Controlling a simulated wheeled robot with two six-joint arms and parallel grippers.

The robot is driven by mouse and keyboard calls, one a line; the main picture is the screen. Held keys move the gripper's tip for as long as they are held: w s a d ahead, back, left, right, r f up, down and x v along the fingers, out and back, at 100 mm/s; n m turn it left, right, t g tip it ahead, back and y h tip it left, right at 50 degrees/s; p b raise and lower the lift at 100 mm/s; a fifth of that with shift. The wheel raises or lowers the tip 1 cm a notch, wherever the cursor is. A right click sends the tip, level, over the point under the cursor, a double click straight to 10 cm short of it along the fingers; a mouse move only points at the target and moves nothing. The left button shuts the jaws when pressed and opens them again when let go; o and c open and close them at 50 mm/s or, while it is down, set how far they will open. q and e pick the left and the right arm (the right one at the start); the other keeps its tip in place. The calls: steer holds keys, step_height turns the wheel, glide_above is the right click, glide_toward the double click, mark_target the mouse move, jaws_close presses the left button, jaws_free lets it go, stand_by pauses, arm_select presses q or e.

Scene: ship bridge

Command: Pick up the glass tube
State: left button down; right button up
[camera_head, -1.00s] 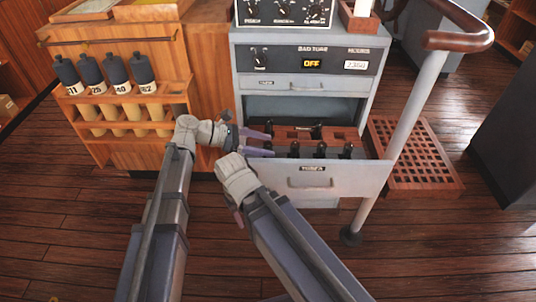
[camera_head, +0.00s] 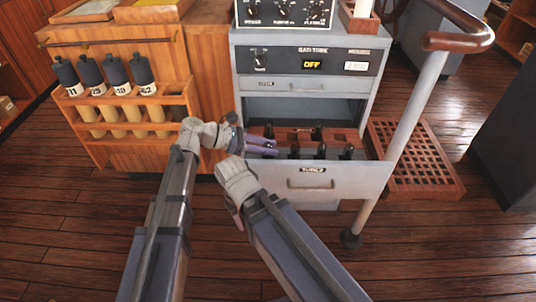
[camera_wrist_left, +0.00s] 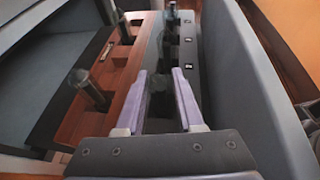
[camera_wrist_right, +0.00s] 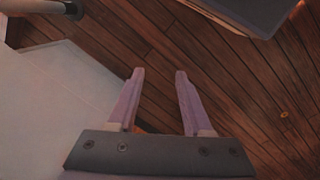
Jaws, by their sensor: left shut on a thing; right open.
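An open grey drawer (camera_head: 345,181) at the cart holds several dark-topped upright tubes in a reddish wooden rack; one of the tubes (camera_head: 320,151) shows in the front row. My left gripper (camera_head: 275,148) reaches into the left end of the drawer, at the front row. In the left wrist view its fingers (camera_wrist_left: 163,72) are shut on a dark tube, mostly hidden between them. Other tubes (camera_wrist_left: 88,90) stand in the rack to the left and farther along the row.
A wooden side rack (camera_head: 115,92) with several numbered dark-capped bottles stands at the left. A grey post with a brown handrail (camera_head: 458,40) rises right of the drawer. A wooden grating (camera_head: 420,160) lies on the floor at right. The front floor is clear.

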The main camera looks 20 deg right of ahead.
arm_select(q)
steer(key=shift+r, duration=0.1)
stand_by(0.3)
step_height(320, 180, up, 10)
steer(key=p, duration=1)
